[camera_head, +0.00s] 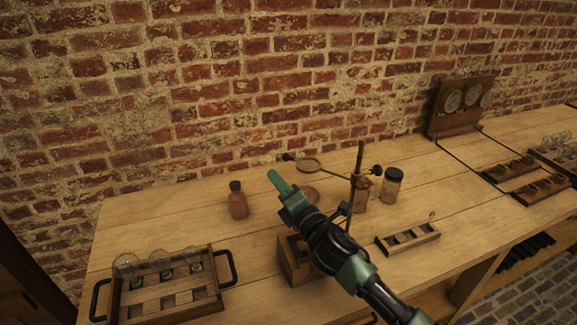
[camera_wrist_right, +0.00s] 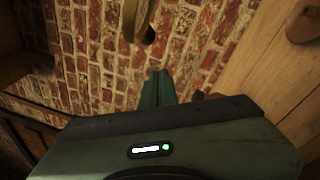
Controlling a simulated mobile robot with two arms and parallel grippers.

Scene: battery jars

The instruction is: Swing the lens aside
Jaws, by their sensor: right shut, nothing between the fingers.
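The lens (camera_head: 309,165) is a round brass-rimmed glass on a thin horizontal arm, with a small dark knob (camera_head: 288,157) at its left end. Its arm runs right to an upright brass stand (camera_head: 358,180) on the bench. My right gripper (camera_head: 275,180) is shut and empty, its green fingers just below and left of the lens, apart from the knob in the picture. In the right wrist view the shut fingers (camera_wrist_right: 157,88) point toward the brick wall. A dark knob-like end (camera_wrist_right: 148,36) shows beyond them; I cannot tell surely what it is. My left gripper is not in view.
A brown bottle (camera_head: 238,203) stands left of my gripper. A wooden box (camera_head: 297,262) is partly hidden under my right arm. A lidded jar (camera_head: 392,185) is right of the stand. A slotted block (camera_head: 408,239) and a tray of glass jars (camera_head: 218,302) flank the arm.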

